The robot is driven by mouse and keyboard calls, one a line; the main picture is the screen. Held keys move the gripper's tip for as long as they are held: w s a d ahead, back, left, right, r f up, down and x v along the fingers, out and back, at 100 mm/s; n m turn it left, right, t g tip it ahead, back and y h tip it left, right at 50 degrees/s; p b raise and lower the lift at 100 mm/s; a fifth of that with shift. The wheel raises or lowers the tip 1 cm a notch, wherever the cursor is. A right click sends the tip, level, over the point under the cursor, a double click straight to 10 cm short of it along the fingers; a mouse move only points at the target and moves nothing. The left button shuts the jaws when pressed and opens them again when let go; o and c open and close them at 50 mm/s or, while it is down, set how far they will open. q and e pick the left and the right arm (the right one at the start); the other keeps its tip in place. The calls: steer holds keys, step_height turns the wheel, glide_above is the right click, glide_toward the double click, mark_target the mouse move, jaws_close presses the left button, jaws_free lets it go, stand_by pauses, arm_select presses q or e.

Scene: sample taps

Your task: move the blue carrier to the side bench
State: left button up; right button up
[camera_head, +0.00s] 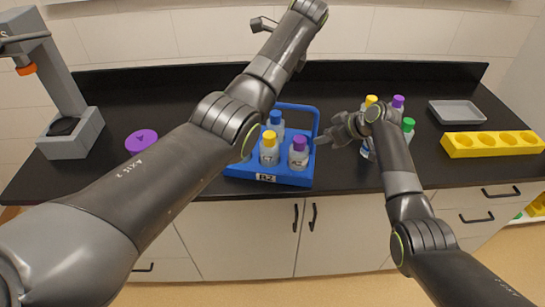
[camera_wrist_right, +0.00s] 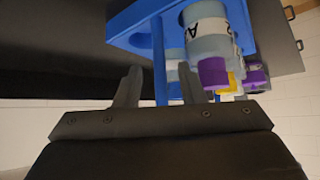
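The blue carrier (camera_head: 235,171) stands on the black bench in the head view, with an upright handle frame and a label on its front. It holds bottles with a blue, a yellow (camera_head: 269,148) and a purple cap. My left arm crosses in front of its left side. My right gripper (camera_head: 328,138) is just right of the carrier, pointing at it. In the right wrist view its fingers (camera_wrist_right: 160,88) are apart, with a blue handle post (camera_wrist_right: 159,60) showing between them; contact cannot be told. My left gripper cannot be made out. No side bench is clearly identifiable.
Bottles with yellow (camera_head: 371,99), purple (camera_head: 398,101) and green caps stand partly behind my right arm. A grey tray (camera_head: 455,112) and yellow rack (camera_head: 492,145) lie right. A purple disc (camera_head: 141,140) and grey device (camera_head: 65,145) are left. Bare bench lies between disc and carrier.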

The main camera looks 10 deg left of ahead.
steer(key=v, duration=0.6)
steer(key=shift+d+r, duration=0.1)
stand_by(0.5)
